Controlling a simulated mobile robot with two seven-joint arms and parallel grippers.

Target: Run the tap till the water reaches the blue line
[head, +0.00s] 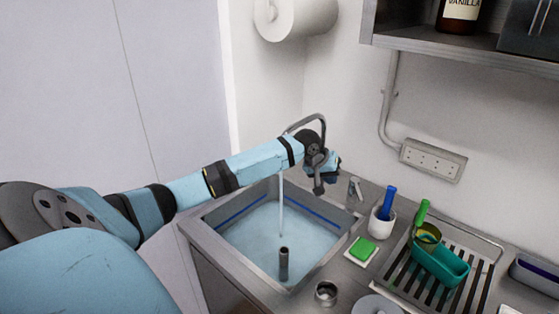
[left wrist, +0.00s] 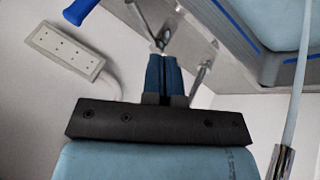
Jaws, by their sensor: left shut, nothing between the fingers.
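The steel sink (head: 205,238) holds clear water (head: 250,240). The blue line (head: 242,207) runs along the inner walls, with the water surface a little below it. A thin stream (head: 281,210) falls from the curved tap spout (head: 305,119) into the basin. It also shows in the left wrist view (left wrist: 296,95). A short metal tap lever (head: 354,188) stands behind the sink's right corner. My left gripper (head: 319,188) is above the sink's back edge. Its fingers (left wrist: 164,58) are shut and empty, close to metal tap parts; contact is unclear. My right gripper is out of view.
An upright pipe (head: 284,264) sticks out of the water. Right of the sink are a green sponge (head: 362,249), a white cup (head: 382,224) with a blue-handled tool, and a drying rack (head: 480,278) with a teal tub (head: 440,263). A shelf (head: 460,52) hangs above.

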